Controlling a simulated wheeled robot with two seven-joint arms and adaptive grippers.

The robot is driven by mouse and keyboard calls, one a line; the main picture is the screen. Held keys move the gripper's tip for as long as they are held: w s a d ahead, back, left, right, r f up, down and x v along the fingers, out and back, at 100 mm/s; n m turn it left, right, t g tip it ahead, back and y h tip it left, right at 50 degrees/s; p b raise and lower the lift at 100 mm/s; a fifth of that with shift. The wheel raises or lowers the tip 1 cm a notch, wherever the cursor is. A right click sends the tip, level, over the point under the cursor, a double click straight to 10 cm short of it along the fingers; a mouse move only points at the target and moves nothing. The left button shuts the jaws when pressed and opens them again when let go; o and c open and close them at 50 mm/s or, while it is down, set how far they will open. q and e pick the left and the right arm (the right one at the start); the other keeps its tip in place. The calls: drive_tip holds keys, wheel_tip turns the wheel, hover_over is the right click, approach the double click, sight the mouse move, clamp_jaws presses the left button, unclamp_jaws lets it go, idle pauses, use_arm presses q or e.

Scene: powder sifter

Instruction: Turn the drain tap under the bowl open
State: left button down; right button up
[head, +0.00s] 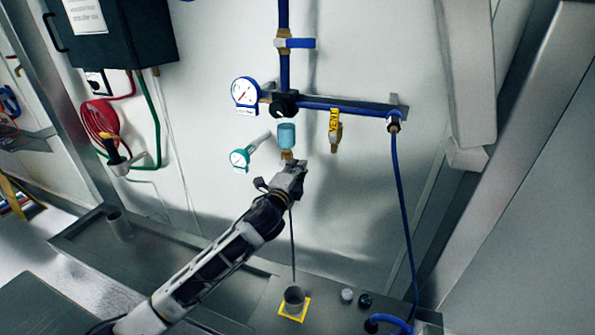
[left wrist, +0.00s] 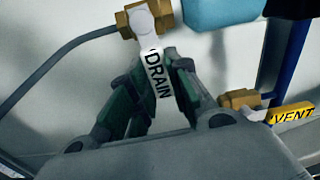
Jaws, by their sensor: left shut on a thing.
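The light blue bowl (head: 287,134) hangs under the blue pipework on the wall; its lower part shows at the top of the left wrist view (left wrist: 222,12). The drain tap's brass body (left wrist: 148,18) is just below the bowl in the head view (head: 287,156). Its white handle, marked DRAIN (left wrist: 159,75), points down from the body, slightly tilted in the left wrist view. My left gripper (head: 297,168) is shut on this handle, with a dark green-padded finger (left wrist: 180,85) on either side. In the head view the gripper hides the handle. My right gripper is not in view.
A yellow VENT tap (head: 334,130) is right of the bowl, near the gripper in the left wrist view (left wrist: 290,113). A green gauge (head: 240,158) is close on the left. A thin tube runs down to a grey cup (head: 294,298) on a yellow-edged square.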

use_arm(q)
drive_tip(key=shift+w+a+r+n+p, duration=0.15)
drive_tip(key=shift+r+n, duration=0.3)
drive_tip(key=shift+n, duration=0.6)
drive_tip(key=shift+s+a+r+n+p, duration=0.15)
drive_tip(key=shift+r+n, duration=0.3)
drive_tip(key=shift+n, duration=0.65)
drive_tip(key=shift+w+a+r+n+p, duration=0.2)
drive_tip(key=shift+r+n, duration=0.25)
drive_tip(key=shift+n, duration=0.6)
drive_tip(key=c, duration=1.3)
unclamp_jaws()
drive_tip(key=shift+s, duration=0.15)
drive_tip(key=shift+v, duration=5.9)
drive_tip(key=shift+r, duration=0.1)
